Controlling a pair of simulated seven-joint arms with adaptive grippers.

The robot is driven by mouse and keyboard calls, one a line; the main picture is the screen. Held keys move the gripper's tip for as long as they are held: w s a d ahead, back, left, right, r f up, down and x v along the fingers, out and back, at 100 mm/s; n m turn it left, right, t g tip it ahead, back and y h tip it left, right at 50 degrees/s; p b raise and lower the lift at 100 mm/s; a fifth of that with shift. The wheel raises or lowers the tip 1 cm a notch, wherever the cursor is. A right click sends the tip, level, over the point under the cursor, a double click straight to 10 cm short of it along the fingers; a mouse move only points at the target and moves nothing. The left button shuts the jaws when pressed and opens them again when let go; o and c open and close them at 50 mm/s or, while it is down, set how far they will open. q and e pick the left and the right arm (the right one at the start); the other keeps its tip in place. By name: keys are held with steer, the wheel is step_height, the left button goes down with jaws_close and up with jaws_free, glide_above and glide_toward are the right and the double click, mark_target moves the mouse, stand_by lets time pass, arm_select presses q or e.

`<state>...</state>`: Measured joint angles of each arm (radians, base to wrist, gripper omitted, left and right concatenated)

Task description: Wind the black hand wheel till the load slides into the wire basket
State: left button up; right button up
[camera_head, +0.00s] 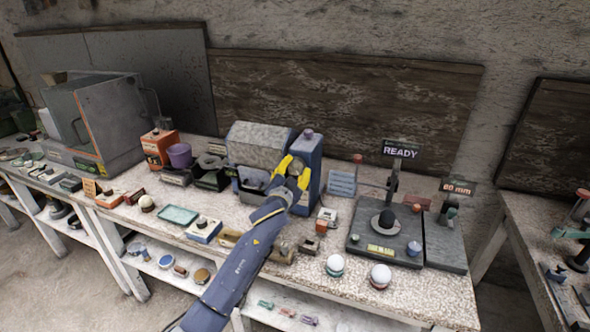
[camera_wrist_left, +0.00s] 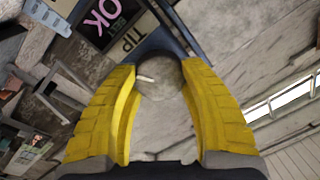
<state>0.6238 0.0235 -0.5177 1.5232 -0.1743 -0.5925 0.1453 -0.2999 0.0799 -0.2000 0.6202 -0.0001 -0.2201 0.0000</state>
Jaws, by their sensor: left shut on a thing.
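My left gripper (camera_head: 288,172), with yellow fingers, is at the blue upright machine (camera_head: 309,160) in the middle of the bench in the head view. In the left wrist view the fingers of this gripper (camera_wrist_left: 160,82) are shut on a grey rounded thing (camera_wrist_left: 160,78) with a dark blue curved part (camera_wrist_left: 168,40) behind it. I cannot tell whether this thing belongs to a hand wheel. I cannot make out a black hand wheel or a wire basket. A grey box (camera_head: 258,143) stands left of the blue machine. My right gripper is out of view.
Two whitish balls (camera_head: 335,265) (camera_head: 380,275) sit near the bench's front edge. A dark stand with a READY sign (camera_head: 401,150) is at right. A teal tray (camera_head: 178,215), purple cup (camera_head: 179,155) and orange box (camera_head: 158,148) are left. A large grey cabinet (camera_head: 110,115) stands at far left.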

arm_select(q)
steer(key=shift+d, duration=0.1)
steer(key=o, duration=1.3)
steer(key=shift+s, duration=0.1)
steer(key=v, duration=1.2)
